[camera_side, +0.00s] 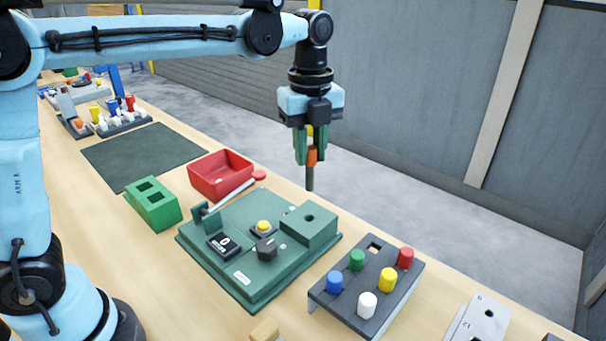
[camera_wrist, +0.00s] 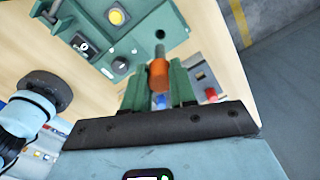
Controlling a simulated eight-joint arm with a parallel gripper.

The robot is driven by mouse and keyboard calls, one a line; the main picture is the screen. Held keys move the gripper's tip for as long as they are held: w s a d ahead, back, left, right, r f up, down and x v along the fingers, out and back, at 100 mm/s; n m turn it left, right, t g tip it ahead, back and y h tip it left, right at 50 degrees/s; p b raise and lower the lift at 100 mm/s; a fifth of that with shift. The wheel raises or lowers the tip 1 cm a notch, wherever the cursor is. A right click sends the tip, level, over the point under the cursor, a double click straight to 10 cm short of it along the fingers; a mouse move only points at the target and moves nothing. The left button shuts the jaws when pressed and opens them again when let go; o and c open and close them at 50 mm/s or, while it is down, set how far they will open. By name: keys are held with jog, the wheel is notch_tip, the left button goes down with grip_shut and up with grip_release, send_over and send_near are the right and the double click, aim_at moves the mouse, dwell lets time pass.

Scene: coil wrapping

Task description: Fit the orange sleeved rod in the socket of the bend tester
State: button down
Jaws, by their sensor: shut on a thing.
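The orange sleeved rod (camera_side: 312,157) hangs upright in my gripper (camera_side: 311,148), with its grey shaft pointing down. A yellow part shows above the orange sleeve between the fingers. In the wrist view, the rod (camera_wrist: 159,75) sits between the two green fingers of my gripper (camera_wrist: 159,88). The bend tester (camera_side: 240,268) is a green plate with a lever, a yellow button, a black knob and a raised block. The socket (camera_side: 309,218) is a dark round hole in that block's top. The rod tip is above the block and apart from it. The tester (camera_wrist: 148,42) also shows in the wrist view.
A dark rack (camera_side: 342,308) with several coloured caps and one empty hole stands right of the tester. A red bin (camera_side: 220,178), a green two-hole block (camera_side: 152,207) and a dark mat (camera_side: 140,154) lie to the left. The lever's red knob (camera_side: 259,175) sticks up behind the tester.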

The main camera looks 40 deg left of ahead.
aim_at(310, 190)
dwell(0.3)
jog(key=shift+f, duration=2.9)
jog(key=shift+f, duration=3.1)
jog(key=c, duration=0.8)
grip_release()
jog(key=shift+c, duration=0.2)
jog(key=shift+r, duration=0.1)
notch_tip(310, 190, up, 12)
